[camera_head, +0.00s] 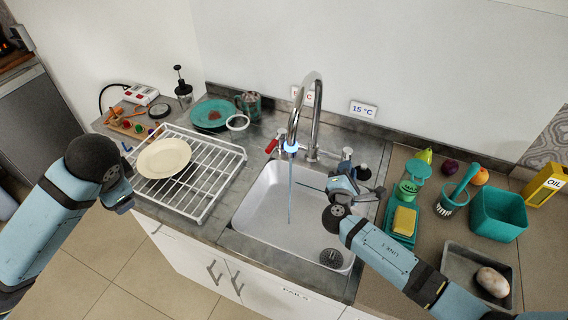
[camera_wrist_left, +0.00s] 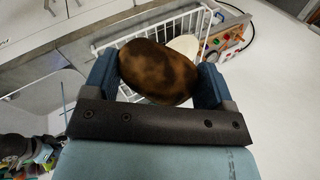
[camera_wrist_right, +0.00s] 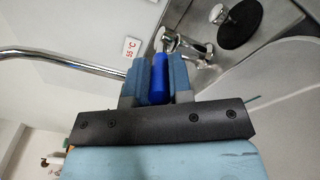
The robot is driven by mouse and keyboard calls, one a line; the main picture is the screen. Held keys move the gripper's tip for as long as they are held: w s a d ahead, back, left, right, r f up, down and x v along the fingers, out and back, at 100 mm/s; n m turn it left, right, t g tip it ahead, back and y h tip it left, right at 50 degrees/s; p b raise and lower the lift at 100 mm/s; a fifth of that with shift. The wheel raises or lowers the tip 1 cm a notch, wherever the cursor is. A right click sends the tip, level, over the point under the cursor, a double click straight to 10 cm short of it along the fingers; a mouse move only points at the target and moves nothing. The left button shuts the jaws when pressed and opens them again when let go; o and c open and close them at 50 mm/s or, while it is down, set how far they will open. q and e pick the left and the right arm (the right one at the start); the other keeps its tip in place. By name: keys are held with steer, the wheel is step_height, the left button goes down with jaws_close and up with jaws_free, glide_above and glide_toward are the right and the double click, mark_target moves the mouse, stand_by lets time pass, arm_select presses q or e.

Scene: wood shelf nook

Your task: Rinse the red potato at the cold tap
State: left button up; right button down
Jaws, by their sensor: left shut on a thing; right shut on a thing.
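A brown potato with dark dirty patches (camera_wrist_left: 160,68) is between the fingers of my left gripper (camera_wrist_left: 155,82), which is shut on it. In the head view the left arm is beside the drying rack, away from the sink, and I cannot make out the potato there. My right gripper (camera_head: 344,174) is at the right of the tap (camera_head: 316,110). It is shut on the blue tap handle (camera_wrist_right: 158,80). A thin stream of water (camera_head: 290,185) falls from the spout into the white sink (camera_head: 263,205). The red handle (camera_head: 271,146) is on the left.
A white drying rack (camera_head: 228,158) with a cream plate (camera_head: 164,158) stands left of the sink. Right are a yellow sponge (camera_head: 404,221), a teal tub (camera_head: 498,216) and a grey tray (camera_head: 458,266) holding a pale potato (camera_head: 492,282). Wall labels read 15 °C (camera_head: 363,109) and 55 °C (camera_wrist_right: 131,47).

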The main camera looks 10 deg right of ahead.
steer(key=c, duration=1)
jaws_free()
steer(key=shift+d, duration=0.1)
steer(key=shift+c, duration=0.2)
arm_select(q)
steer(key=shift+f, duration=0.2)
arm_select(e)
steer(key=shift+s+a+f, duration=0.1)
steer(key=shift+s+a, duration=0.2)
steer(key=shift+s, duration=0.15)
arm_select(q)
steer(key=shift+f+b, duration=0.95)
steer(key=shift+b, duration=0.15)
arm_select(e)
steer(key=v, duration=1.1)
steer(key=shift+s+d, duration=0.1)
steer(key=shift+s, duration=0.05)
